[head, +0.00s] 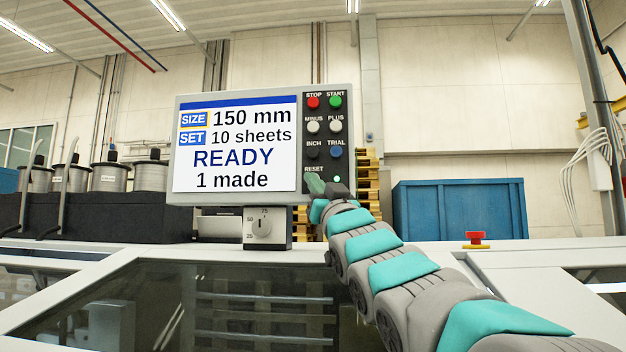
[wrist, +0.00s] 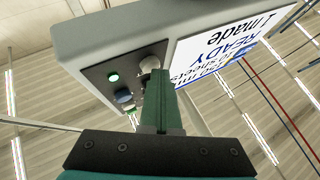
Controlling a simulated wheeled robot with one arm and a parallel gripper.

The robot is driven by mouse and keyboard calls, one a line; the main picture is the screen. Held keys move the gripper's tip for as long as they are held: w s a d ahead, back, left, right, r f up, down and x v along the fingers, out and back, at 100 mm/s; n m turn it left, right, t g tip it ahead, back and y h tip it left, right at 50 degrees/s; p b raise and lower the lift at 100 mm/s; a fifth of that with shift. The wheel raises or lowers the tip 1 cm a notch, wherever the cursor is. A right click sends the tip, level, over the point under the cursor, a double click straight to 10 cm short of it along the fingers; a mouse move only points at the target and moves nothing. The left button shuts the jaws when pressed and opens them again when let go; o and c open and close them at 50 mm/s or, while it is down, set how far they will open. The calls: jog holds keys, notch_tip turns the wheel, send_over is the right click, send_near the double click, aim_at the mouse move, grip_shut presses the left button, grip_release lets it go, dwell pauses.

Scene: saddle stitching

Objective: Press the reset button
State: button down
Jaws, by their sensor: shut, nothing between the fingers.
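The reset button (wrist: 150,64) is a pale grey round knob on the dark button panel (head: 323,140), in the bottom row beside a lit green lamp (head: 337,179). The lamp also shows in the wrist view (wrist: 113,77).
The screen (head: 235,145) reads READY, 150 mm, 10 sheets, 1 made. Stop, start, minus, plus, inch and trial buttons sit above. A dial box (head: 266,228) stands below the screen. A red emergency knob (head: 475,238) is on the right, before a blue bin (head: 460,210).

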jog(key=shift+s+a+b, duration=0.15)
jog(key=shift+s+b, duration=0.25)
jog(key=shift+s, duration=0.4)
jog(key=shift+s, duration=0.1)
jog(key=shift+s+a+b, duration=0.25)
jog(key=shift+s+b, duration=0.35)
jog(key=shift+s, duration=0.6)
jog(key=shift+s+a+b, duration=0.2)
jog(key=shift+s+b, duration=0.4)
jog(key=shift+s, duration=0.55)
